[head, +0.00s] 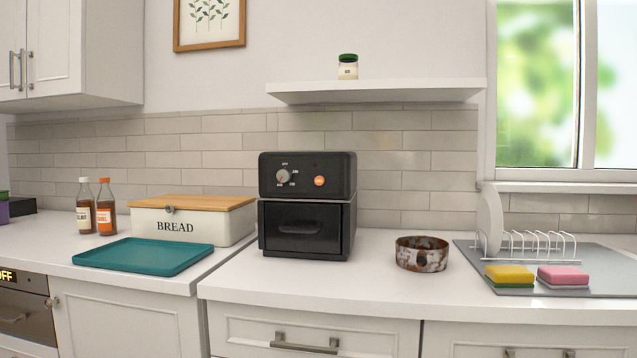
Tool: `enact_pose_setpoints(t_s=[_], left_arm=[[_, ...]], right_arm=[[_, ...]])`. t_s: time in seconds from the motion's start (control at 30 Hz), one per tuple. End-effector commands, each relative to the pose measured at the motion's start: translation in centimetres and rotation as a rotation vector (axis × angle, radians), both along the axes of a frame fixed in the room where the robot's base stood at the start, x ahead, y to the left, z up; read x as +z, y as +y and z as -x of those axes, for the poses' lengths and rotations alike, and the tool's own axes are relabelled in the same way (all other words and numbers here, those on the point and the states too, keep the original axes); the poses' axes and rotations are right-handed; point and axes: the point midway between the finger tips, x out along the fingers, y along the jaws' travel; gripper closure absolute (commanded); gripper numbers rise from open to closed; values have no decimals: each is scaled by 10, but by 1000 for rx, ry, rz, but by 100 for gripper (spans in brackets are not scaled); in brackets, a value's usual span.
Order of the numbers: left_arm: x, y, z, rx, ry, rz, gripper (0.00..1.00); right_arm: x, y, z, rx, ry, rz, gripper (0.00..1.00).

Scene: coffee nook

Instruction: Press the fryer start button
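The black fryer (307,204) stands on the white counter in the middle of the head view, against the tiled wall. Its upper front panel has a grey dial (283,177) on the left and a round orange button (320,181) on the right. A small red mark shows above the button. The drawer with its handle (299,229) below the panel is closed. Neither of my grippers is in view, and nothing covers the fryer's front.
A bread box (189,226) and a teal tray (143,257) are left of the fryer. A rusty round tin (422,254) stands to its right, before a grey mat (610,262) with a dish rack and sponges. The counter directly before the fryer is clear.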

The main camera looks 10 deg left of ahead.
Motion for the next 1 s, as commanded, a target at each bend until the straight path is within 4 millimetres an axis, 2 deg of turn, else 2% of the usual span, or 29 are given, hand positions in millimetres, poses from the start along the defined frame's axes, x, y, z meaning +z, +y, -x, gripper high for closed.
enact_pose_setpoints(t_s=[0.03,0.33,1.0], left_arm=[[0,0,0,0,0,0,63],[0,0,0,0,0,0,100],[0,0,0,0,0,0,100]], right_arm=[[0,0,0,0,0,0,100],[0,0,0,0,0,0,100],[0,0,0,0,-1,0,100]])
